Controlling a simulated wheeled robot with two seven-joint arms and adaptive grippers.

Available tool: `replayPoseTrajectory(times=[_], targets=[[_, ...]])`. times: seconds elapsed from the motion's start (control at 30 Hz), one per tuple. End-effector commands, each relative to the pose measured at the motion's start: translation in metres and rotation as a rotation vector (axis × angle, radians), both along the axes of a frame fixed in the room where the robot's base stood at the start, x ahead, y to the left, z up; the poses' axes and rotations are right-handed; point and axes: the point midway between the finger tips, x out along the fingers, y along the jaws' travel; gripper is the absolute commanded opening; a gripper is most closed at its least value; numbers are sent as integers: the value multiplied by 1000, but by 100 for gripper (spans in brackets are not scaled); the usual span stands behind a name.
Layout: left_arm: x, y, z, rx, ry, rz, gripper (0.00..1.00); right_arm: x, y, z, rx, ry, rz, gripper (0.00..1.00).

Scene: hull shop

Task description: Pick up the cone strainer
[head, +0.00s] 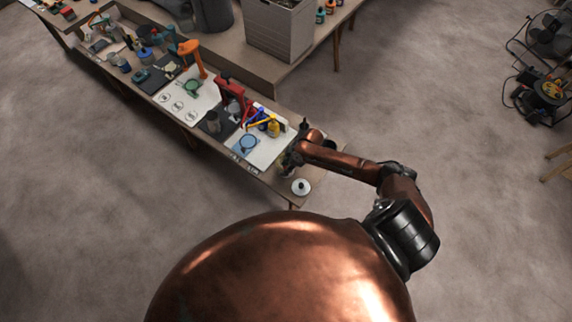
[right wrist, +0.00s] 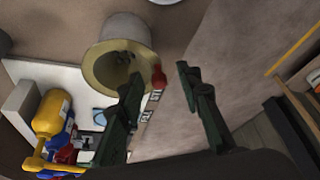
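A pale, tapered cup-shaped piece, which looks like the cone strainer (right wrist: 103,48), lies beyond my right gripper in the right wrist view. Its yellowish inside faces the camera, with small dark marks in it. My right gripper (right wrist: 157,74) is open, with its two dark fingers apart and nothing clearly held between them. The strainer is up and left of the fingertips; I cannot tell whether a finger touches it. In the head view my right gripper (head: 291,159) is over the near right end of the bench, and it largely hides the strainer. My left gripper is not in view.
The long bench (head: 270,183) runs to the upper left, crowded with tools. A yellow bottle (right wrist: 51,113) and a red piece (right wrist: 158,77) are close to the gripper. A white round piece (head: 301,187) sits at the bench corner. Bare floor lies right of the bench.

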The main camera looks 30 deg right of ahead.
Motion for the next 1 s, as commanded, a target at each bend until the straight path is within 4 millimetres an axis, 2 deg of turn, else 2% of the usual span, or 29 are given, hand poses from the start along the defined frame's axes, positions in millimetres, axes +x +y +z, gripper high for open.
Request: replayPoseTrajectory(times=[0.27,0.73,1.0], targets=[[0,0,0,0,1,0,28,1,1,-4,-1,-1,0,32],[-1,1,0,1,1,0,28,1,1,-4,-1,-1,0,1],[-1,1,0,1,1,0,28,1,1,-4,-1,-1,0,0]])
